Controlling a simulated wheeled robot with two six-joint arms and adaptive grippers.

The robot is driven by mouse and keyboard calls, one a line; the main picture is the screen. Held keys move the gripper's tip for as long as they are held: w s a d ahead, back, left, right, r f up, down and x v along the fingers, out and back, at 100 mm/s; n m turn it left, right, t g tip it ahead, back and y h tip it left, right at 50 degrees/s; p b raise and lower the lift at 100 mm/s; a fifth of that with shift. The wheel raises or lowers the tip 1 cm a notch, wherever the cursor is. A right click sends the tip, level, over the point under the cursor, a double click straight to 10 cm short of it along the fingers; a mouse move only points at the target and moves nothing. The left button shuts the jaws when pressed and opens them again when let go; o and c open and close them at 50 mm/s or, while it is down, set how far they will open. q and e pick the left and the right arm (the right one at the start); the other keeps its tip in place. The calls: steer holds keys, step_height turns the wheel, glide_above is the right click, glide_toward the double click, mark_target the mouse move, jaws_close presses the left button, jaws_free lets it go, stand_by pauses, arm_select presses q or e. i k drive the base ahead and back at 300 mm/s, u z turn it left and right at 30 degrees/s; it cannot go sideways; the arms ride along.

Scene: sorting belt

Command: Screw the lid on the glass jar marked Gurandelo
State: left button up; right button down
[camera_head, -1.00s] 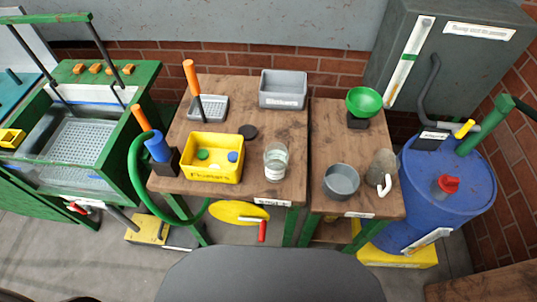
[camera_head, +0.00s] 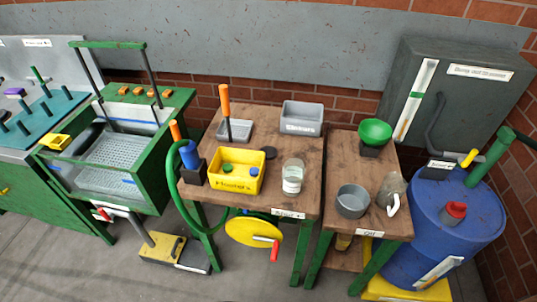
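A glass jar (camera_head: 292,176) with a white label stands upright on the wooden table, right of a yellow bin; its label is too small to read. A dark round disc (camera_head: 268,153), possibly a lid, lies flat on the table behind the jar and apart from it. The yellow bin (camera_head: 238,187) holds a green round piece (camera_head: 227,168) and a blue one (camera_head: 253,171), which look like lids. Neither of my grippers shows in the head view.
A grey bin (camera_head: 301,128) and a grey tray with an orange-handled tool (camera_head: 225,105) stand at the table's back. A side table (camera_head: 375,220) holds a grey pot (camera_head: 352,201), a mug and a green funnel (camera_head: 375,132). A blue barrel (camera_head: 455,215) stands right.

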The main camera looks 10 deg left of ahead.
mark_target(294, 170)
steer(key=z, duration=0.65)
steer(key=i, duration=0.55)
steer(key=u, duration=0.45)
